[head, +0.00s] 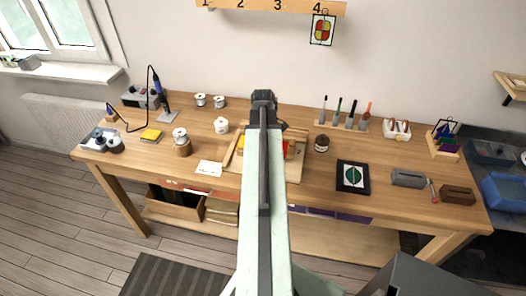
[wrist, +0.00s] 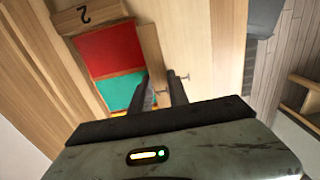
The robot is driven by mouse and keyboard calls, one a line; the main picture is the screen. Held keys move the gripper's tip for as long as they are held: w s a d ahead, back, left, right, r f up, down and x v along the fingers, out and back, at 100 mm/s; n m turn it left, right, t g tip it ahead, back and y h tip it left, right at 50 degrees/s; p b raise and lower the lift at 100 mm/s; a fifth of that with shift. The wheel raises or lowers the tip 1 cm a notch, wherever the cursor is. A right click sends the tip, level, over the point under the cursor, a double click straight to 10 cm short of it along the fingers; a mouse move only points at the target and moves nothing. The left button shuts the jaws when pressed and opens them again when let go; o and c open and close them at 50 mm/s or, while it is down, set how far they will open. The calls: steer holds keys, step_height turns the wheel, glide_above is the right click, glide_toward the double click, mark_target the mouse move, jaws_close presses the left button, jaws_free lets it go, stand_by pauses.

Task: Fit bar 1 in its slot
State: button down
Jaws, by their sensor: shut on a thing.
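My gripper (wrist: 159,80) shows in the wrist view, its two dark fingers closed on a narrow wooden bar (wrist: 151,48), which I take to be bar 1; no number shows on it. The bar lies along the right edge of a red panel (wrist: 110,50) and a green panel (wrist: 122,91). Whether it is seated in a slot or above it, I cannot tell. A wooden block marked 2 (wrist: 87,14) lies at the far end of the panels. In the head view, my arm hides the gripper and much of the wooden work board (head: 296,172).
A black-framed green picture (head: 353,177) lies further right.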

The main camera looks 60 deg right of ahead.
steer(key=shift+f, duration=0.2)
steer(key=c, duration=1.2)
jaws_free()
steer(key=shift+o, duration=0.4)
steer(key=o, duration=0.4)
steer(key=shift+r, duration=0.1)
step_height(320, 180, up, 7)
steer(key=p, duration=0.6)
steer(key=shift+p, duration=0.4)
